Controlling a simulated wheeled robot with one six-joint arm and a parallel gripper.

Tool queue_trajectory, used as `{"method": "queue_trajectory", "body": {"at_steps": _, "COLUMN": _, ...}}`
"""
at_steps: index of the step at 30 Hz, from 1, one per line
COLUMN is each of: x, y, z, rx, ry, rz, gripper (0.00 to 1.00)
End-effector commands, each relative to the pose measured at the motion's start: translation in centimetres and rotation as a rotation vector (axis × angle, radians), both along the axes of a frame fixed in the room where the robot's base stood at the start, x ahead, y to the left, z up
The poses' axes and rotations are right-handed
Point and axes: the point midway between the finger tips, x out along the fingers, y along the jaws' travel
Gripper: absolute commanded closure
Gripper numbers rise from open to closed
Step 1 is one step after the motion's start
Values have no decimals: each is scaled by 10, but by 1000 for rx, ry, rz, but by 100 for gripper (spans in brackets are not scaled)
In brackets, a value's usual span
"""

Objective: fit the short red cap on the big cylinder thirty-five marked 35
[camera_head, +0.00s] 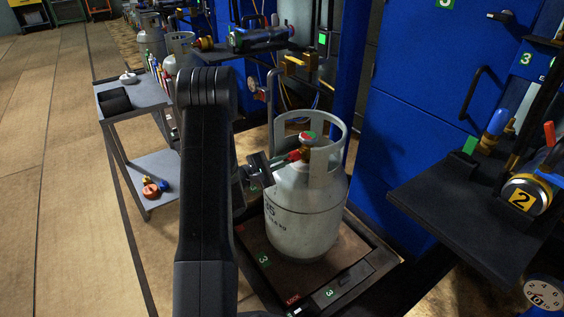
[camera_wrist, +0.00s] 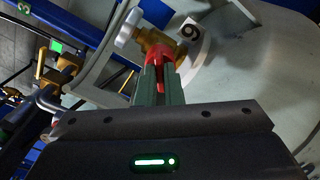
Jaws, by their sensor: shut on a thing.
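The big grey cylinder (camera_head: 305,215) stands upright on the scale platform, with "35" partly visible on its side. Its brass valve (camera_wrist: 157,42) sits inside the collar, with a pale round knob in the wrist view. My gripper (camera_head: 283,162) reaches in from the left through the collar opening. In the wrist view its fingers (camera_wrist: 158,80) are shut on the short red cap (camera_wrist: 154,59). The cap is against or very close to the valve's side outlet. The fingers hide part of it, so I cannot tell how far it is on.
The cylinder's collar (camera_head: 341,126) surrounds the valve closely. The brown scale platform (camera_head: 345,250) is below. A grey cart (camera_head: 140,97) stands to the left, a dark shelf (camera_head: 440,205) with another gauge to the right, and blue cabinets (camera_head: 415,90) behind.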

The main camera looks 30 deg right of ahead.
Motion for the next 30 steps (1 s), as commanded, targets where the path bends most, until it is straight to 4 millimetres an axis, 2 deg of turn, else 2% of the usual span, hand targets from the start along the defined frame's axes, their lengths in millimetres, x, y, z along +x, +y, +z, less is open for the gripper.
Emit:
{"method": "queue_trajectory", "body": {"at_steps": 4, "x": 0, "y": 0, "z": 0, "rx": 6, "ry": -80, "rz": 1, "gripper": 100}}
{"method": "queue_trajectory", "body": {"at_steps": 13, "x": 0, "y": 0, "z": 0, "rx": 8, "ry": -104, "rz": 1, "gripper": 100}}
{"method": "queue_trajectory", "body": {"at_steps": 21, "x": 0, "y": 0, "z": 0, "rx": 22, "ry": -278, "rz": 1, "gripper": 100}}
{"method": "queue_trajectory", "body": {"at_steps": 27, "x": 0, "y": 0, "z": 0, "rx": 22, "ry": -285, "rz": 1, "gripper": 100}}
{"method": "queue_trajectory", "body": {"at_steps": 28, "x": 0, "y": 0, "z": 0, "rx": 22, "ry": -285, "rz": 1, "gripper": 86}}
{"method": "queue_trajectory", "body": {"at_steps": 30, "x": 0, "y": 0, "z": 0, "rx": 22, "ry": -284, "rz": 1, "gripper": 72}}
